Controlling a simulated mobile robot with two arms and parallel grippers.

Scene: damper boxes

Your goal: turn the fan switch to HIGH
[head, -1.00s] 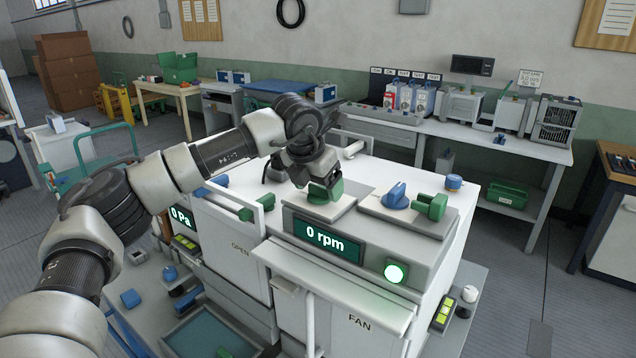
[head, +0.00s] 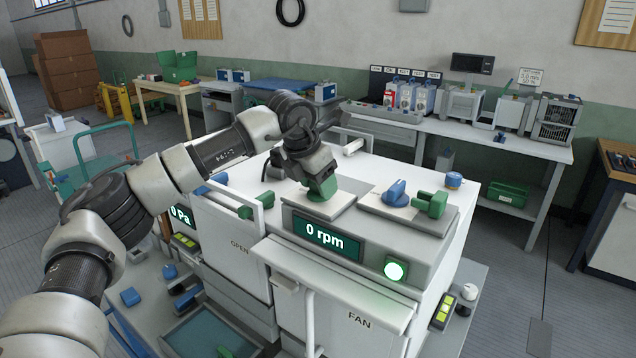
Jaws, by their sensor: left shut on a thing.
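The fan unit is a white cabinet labelled FAN, with a display (head: 326,237) reading 0 rpm and a lit green button (head: 395,270). On its top plate my left gripper (head: 322,190) is shut on a green knob (head: 321,194), which it mostly covers. I cannot tell which position the knob points to. To its right on another plate are a blue knob (head: 396,193) and a green clamp-like part (head: 431,204); the gripper is apart from both. My right gripper is not in view.
A white handle bar (head: 309,320) stands out at the cabinet's front. A second display (head: 181,217) reads 0 Pa at the left. A blue-topped cylinder (head: 454,180) stands at the right rear. A workbench (head: 500,144) with devices lines the wall behind.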

